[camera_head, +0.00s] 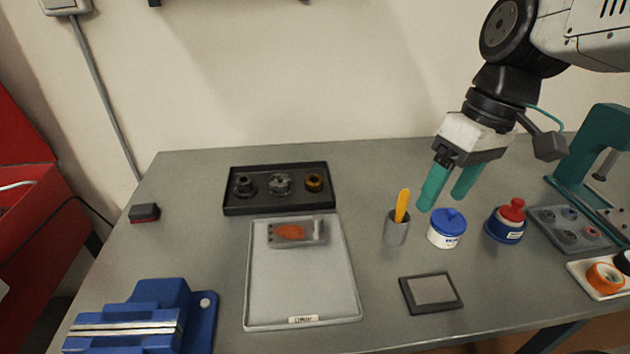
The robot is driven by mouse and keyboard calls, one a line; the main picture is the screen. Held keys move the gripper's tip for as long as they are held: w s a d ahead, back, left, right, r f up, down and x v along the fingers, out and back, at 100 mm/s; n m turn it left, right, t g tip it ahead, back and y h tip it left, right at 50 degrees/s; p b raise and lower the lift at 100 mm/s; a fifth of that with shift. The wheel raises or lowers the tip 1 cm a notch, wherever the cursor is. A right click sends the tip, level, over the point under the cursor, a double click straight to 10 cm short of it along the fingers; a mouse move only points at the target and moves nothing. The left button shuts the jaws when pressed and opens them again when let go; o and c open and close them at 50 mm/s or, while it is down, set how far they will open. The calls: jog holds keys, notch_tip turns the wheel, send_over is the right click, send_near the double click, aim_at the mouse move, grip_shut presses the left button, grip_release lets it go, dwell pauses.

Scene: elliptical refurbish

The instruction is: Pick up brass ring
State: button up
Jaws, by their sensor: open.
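The brass ring (314,183) is a small golden ring in the right part of a black tray (277,207) at the back of the bench. Two darker metal parts, a black one (244,186) and a grey one (280,184), sit to its left in the same tray. My gripper (442,203) has two green fingers and is open and empty. It hangs well to the right of the ring, above the bench near a white jar with a blue lid (446,230). The jar partly overlaps the gripper's area in the picture.
A grey cup with a yellow-handled tool (397,231) stands between tray and jar. A blue-and-red bottle (506,221), a green press (590,160) and a parts tray (568,232) are at right. A light tray (300,290) lies in front; a blue vise (150,320) is front left.

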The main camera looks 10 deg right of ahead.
jog(key=w+a+n+g+y, duration=0.1)
jog(key=w+a+n+y, duration=0.2)
jog(key=w, duration=0.4)
jog(key=n+g+y, duration=0.1)
jog(key=n+y, duration=0.5)
jog(key=n, duration=0.6)
send_near(315, 179)
jog(key=shift+s+a+f, duration=0.15)
jog(key=shift+s+a, duration=0.05)
jog(key=shift+s, duration=0.1)
jog(key=shift+w+x, duration=0.15)
jog(key=shift+x, duration=0.6)
jog(key=shift+w+x, duration=0.15)
jog(key=shift+x, duration=0.65)
jog(key=x, duration=0.5)
jog(key=shift+s, duration=0.15)
jog(key=c, duration=1.3)
